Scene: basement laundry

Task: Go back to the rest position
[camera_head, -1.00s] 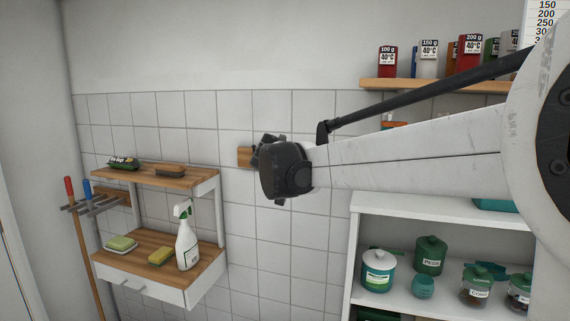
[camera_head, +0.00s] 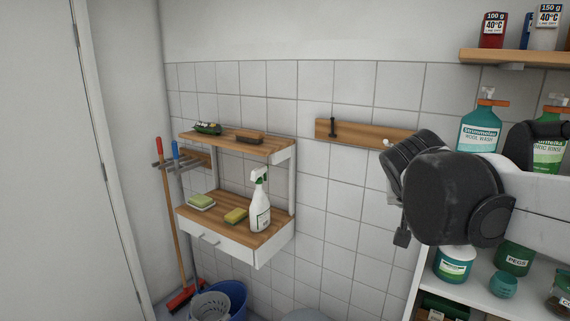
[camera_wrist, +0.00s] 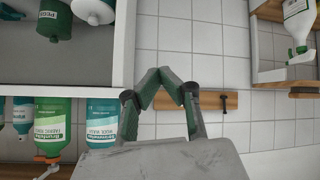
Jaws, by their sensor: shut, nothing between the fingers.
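My gripper (camera_head: 402,236) is at the right of the head view, in front of the tiled wall and beside the white shelf unit. Its dark rounded wrist part hides most of the fingers there. In the wrist view my gripper (camera_wrist: 163,85) shows its two dark green fingers with the tips together and nothing between them. Behind the fingers is bare tile and a wooden hook rail (camera_wrist: 200,101), with a gap between.
A white shelf unit (camera_head: 421,274) with jars and bottles stands close to my gripper. The wooden hook rail (camera_head: 350,131) is behind. A small wall shelf (camera_head: 262,243) holds a spray bottle (camera_head: 260,203) and sponges. A blue bucket (camera_head: 236,296) stands below. A door (camera_head: 60,160) is at left.

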